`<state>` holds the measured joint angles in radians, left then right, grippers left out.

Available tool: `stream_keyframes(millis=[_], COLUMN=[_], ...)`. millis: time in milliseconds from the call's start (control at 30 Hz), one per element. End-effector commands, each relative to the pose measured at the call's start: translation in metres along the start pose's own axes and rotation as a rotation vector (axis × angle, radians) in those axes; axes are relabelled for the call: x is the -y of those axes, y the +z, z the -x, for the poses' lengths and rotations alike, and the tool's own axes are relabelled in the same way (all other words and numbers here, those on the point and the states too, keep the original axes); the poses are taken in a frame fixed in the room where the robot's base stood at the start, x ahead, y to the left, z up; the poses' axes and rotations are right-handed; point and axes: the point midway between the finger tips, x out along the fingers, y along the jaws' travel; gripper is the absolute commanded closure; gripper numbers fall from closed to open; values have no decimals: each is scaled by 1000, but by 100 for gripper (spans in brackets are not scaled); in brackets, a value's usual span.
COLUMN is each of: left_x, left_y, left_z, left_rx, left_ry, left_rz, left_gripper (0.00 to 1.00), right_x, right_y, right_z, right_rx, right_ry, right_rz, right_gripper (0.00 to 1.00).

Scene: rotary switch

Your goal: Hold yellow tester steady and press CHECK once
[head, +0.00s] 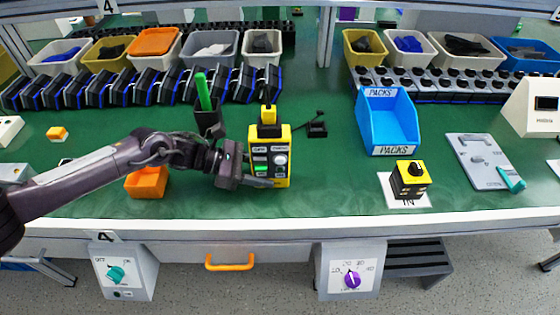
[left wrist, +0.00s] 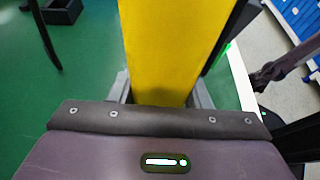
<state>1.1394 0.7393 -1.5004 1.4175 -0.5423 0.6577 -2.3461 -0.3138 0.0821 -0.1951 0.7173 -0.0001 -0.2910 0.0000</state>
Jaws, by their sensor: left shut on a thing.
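The yellow tester (head: 284,178) stands upright near the front of the green bench, with a yellow-and-black block (head: 268,115) on its top. Its front panel has a lit green part (head: 260,168), a pale round part (head: 280,159) and small labels too small to read surely. My left gripper (head: 258,182) reaches in from the left at the tester's lower part and hides some of its lower left. In the left wrist view the tester's plain yellow side (left wrist: 165,45) lies between the fingers (left wrist: 162,92), which are shut on it. My right gripper does not show clearly.
An orange bin (head: 147,184) and a holder with a green pen-like stick (head: 204,92) stand left of the tester. Bench between tester and block is clear.

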Motion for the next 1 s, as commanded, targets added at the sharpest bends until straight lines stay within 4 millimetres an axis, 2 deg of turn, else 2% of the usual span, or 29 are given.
stream_keyframes(millis=[33,100,1000], left_x=[0,0,0], left_y=[0,0,-1], left_z=[0,0,0], left_rx=[-1,-1,-1], left_ry=[0,0,0], left_rz=[0,0,1], left_gripper=[80,80,80], right_x=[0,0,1], right_y=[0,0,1], right_z=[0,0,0], right_rx=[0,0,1], right_ry=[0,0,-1], right_rz=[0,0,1], right_gripper=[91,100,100])
